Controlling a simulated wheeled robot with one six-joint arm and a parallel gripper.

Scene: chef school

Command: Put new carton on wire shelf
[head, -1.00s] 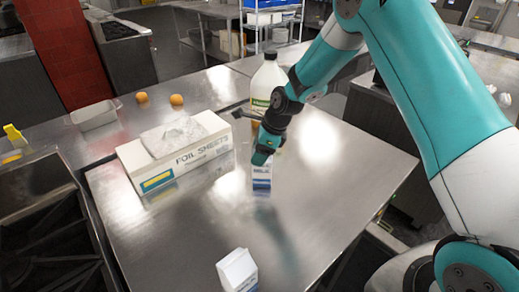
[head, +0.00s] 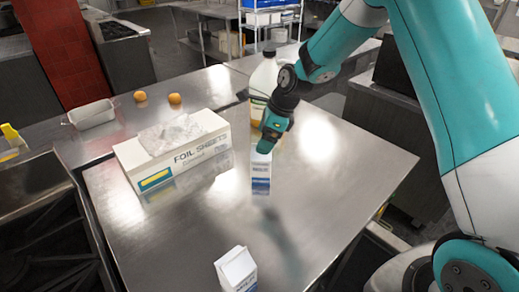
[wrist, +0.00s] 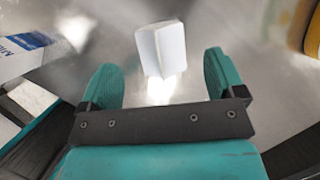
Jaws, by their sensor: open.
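A white milk carton with a blue band (head: 261,178) stands upright on the steel table, just beneath my gripper (head: 264,148). In the wrist view its white top (wrist: 162,48) shows between and beyond the two teal fingers, which are apart with nothing between their tips. A second white carton (head: 236,270) stands at the table's front edge, cut off by the picture's bottom. At the wrist view's left edge a carton side with blue print (wrist: 22,45) shows. A wire shelf rack (head: 268,27) stands far back. Which carton is new, I cannot tell.
A foil sheets box (head: 175,160) lies left of the nearer-to-gripper carton. A large jug (head: 262,80) stands behind my gripper. A metal tray (head: 93,114) and two orange fruits (head: 174,98) sit at the back left. The table's right side is clear.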

